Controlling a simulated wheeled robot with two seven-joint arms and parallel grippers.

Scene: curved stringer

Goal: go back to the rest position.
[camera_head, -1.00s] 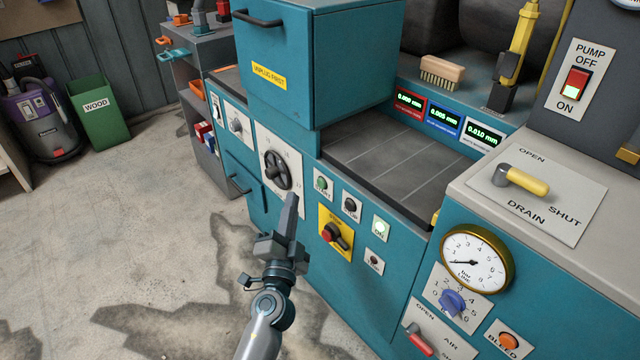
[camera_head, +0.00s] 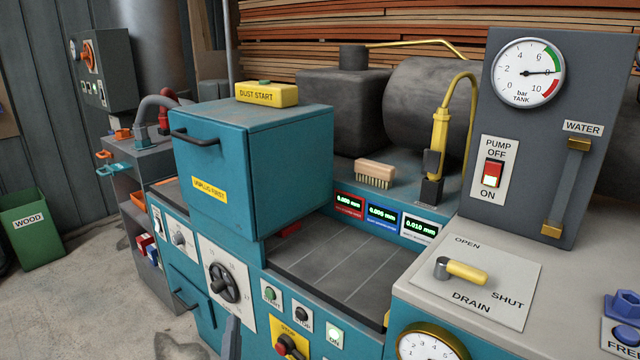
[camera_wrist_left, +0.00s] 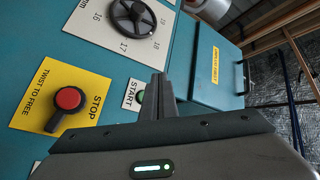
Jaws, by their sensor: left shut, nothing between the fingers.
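My left gripper (camera_head: 232,330) shows only as a grey finger tip at the bottom edge of the head view, in front of the teal machine's panel, below the black handwheel (camera_head: 224,283). In the left wrist view my left gripper (camera_wrist_left: 159,84) is shut with nothing between its fingers. There it points at the panel, beside the green START button (camera_wrist_left: 141,97) and below the handwheel (camera_wrist_left: 132,18). The red STOP knob (camera_wrist_left: 68,98) on its yellow plate is to the left. I cannot tell the exact gap to the panel. My right gripper is in neither view.
The teal hood (camera_head: 250,165) overhangs the machine's left side, with a dust start box (camera_head: 267,94) on top. A brush (camera_head: 375,172) lies behind the bed (camera_head: 340,262). Open floor (camera_head: 85,300) is at the left.

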